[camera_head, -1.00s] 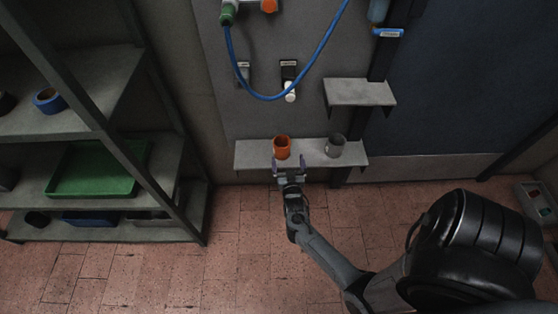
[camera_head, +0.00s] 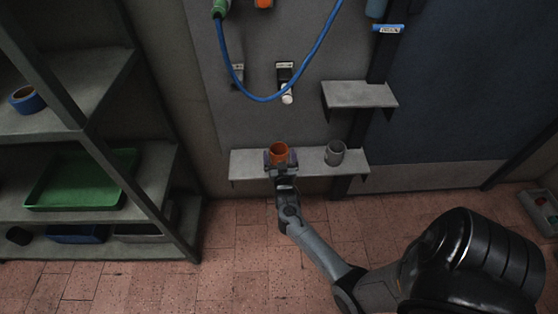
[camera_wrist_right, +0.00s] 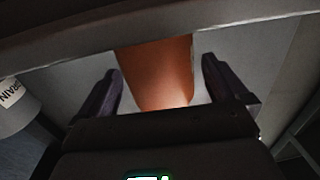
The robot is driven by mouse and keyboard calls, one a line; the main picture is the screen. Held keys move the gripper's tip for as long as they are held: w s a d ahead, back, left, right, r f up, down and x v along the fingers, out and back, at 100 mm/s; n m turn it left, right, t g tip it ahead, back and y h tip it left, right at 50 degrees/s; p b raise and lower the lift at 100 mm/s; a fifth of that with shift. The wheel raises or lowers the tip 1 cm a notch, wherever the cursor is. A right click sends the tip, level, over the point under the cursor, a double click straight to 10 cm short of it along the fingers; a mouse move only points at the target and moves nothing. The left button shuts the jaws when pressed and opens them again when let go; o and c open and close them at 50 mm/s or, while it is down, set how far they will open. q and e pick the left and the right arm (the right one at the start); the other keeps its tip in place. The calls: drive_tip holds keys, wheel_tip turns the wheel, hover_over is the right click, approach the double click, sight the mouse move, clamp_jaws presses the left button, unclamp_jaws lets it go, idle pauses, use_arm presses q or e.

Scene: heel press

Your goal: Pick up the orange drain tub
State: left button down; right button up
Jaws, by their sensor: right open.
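The orange drain tub (camera_head: 279,150) stands upright on the lower wall shelf (camera_head: 308,169), left of a grey tub. My right gripper (camera_head: 280,160) is at the shelf's front edge, right at the tub. In the right wrist view the orange tub (camera_wrist_right: 158,75) lies between the two fingers (camera_wrist_right: 164,85), with a visible gap on each side. The gripper is open and its fingers do not seem to touch the tub. The tub's lower part is hidden by my gripper. My left gripper is not in view.
A grey tub (camera_head: 334,153) stands to the right on the same shelf; its label is partly readable in the right wrist view (camera_wrist_right: 14,100). A higher small shelf (camera_head: 358,95) and a blue hose (camera_head: 240,75) are above. A rack with a green tray (camera_head: 80,182) stands left.

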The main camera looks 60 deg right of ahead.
sight(278, 146)
drive_tip(key=shift+b+x, duration=0.7)
drive_tip(key=shift+x, duration=1.1)
drive_tip(key=shift+s+a+r, duration=0.1)
drive_tip(key=shift+c, duration=0.5)
drive_tip(key=c, duration=0.8)
drive_tip(key=shift+r, duration=0.1)
